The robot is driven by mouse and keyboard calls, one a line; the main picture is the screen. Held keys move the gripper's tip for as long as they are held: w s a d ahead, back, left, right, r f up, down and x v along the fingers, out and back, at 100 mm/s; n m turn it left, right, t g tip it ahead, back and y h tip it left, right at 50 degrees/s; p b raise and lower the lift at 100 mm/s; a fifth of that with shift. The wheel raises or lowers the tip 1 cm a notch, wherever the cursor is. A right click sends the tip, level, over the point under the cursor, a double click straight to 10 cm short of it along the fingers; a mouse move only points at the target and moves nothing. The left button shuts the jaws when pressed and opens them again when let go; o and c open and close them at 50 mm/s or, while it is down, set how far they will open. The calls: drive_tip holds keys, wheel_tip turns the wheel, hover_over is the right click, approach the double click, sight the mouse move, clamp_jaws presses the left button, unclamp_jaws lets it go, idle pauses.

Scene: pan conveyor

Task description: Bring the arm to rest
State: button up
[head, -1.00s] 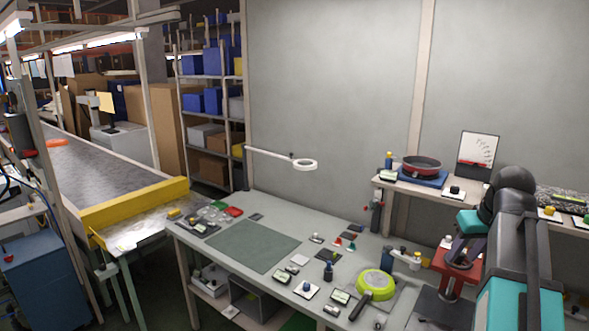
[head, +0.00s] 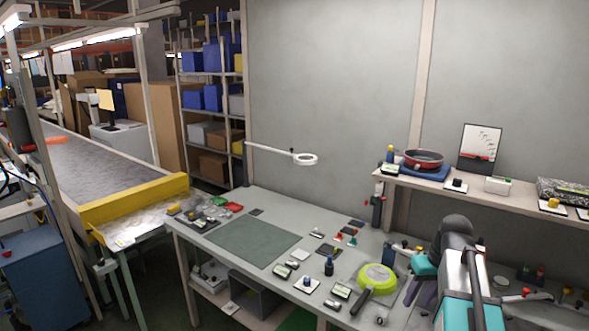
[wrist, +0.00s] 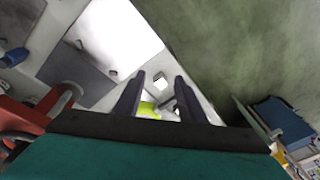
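My arm (head: 460,240) is on the right in the head view, bent over the right end of the workbench. My gripper shows in the wrist view (wrist: 158,82). Its two dark fingers stand apart with a gap between them, and they hold nothing. A lime-green pan (head: 377,277) lies on the bench just left of the wrist. A bit of lime green (wrist: 147,109) shows beyond the fingers in the wrist view.
A red pan (head: 423,158) sits on the raised shelf (head: 470,192) behind the arm. The bench holds a green mat (head: 240,245) and several small items. A lamp (head: 304,159) reaches over it. A conveyor (head: 100,180) with a yellow barrier (head: 135,200) is at left.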

drive_tip(key=s+a+f+g+b, duration=0.15)
drive_tip(key=s+a+f, duration=0.3)
drive_tip(key=f, duration=0.65)
drive_tip(key=s+a+f+n+g+b, duration=0.15)
drive_tip(key=s+a+f, duration=0.3)
drive_tip(key=f, duration=0.75)
drive_tip(key=s+a+f+g+b, duration=0.15)
drive_tip(key=s+a+f, duration=0.3)
drive_tip(key=f, duration=0.65)
drive_tip(key=s+a+f+m+g+h+b, duration=0.1)
drive_tip(key=s+a+f+m+g+b, duration=0.1)
drive_tip(key=s+f, duration=1.9)
drive_tip(key=shift+a+g, duration=0.45)
drive_tip(key=shift+a, duration=0.5)
